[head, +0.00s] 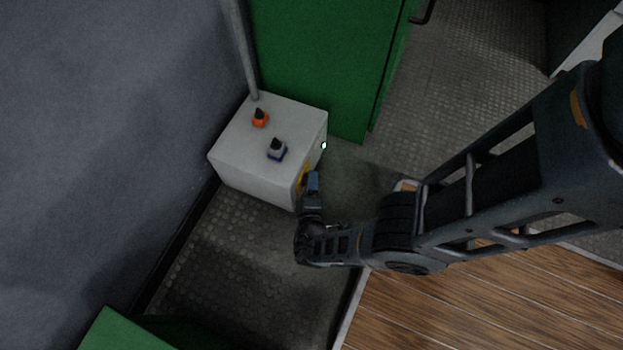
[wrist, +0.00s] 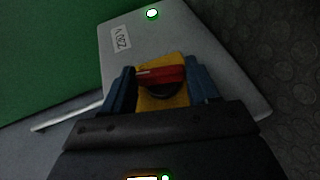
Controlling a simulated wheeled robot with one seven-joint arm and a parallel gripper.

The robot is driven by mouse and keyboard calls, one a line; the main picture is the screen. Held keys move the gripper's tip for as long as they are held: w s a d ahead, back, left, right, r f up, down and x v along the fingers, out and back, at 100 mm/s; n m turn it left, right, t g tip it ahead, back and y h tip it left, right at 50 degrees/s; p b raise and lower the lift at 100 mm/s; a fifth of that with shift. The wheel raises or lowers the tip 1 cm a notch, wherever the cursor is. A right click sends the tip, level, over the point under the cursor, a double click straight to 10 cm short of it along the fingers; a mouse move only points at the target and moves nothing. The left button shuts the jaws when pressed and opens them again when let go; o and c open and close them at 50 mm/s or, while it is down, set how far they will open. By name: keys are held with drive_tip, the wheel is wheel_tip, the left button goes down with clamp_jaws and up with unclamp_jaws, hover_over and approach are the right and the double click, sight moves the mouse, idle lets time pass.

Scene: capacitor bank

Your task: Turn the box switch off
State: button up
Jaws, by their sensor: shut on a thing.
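The white box (head: 250,165) stands on the floor against the grey wall. Its switch shows in the wrist view as a red handle (wrist: 162,74) on a yellow plate (wrist: 175,100); the handle lies nearly level across the picture. In the head view only a bit of the yellow plate (head: 302,179) shows on the box's right side. My gripper (wrist: 160,84) has its blue fingers on both sides of the red handle and is shut on it. In the head view my gripper (head: 313,183) is at that side face and hides the handle. A lit green-white lamp (wrist: 152,13) is on the same face.
An orange-based knob (head: 260,118) and a blue-based knob (head: 277,149) are on the box top. A green cabinet (head: 318,60) stands behind the box. A grey pipe (head: 239,50) rises from the box's back corner. Textured floor (head: 460,100) is clear to the right.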

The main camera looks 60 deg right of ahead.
drive_tip(key=o, duration=1.1)
drive_tip(key=shift+c, duration=0.2)
drive_tip(key=p+v, duration=0.1)
drive_tip(key=v, duration=0.6)
drive_tip(key=shift+s+a, duration=0.2)
drive_tip(key=shift+a, duration=0.15)
drive_tip(key=shift+r, duration=0.1)
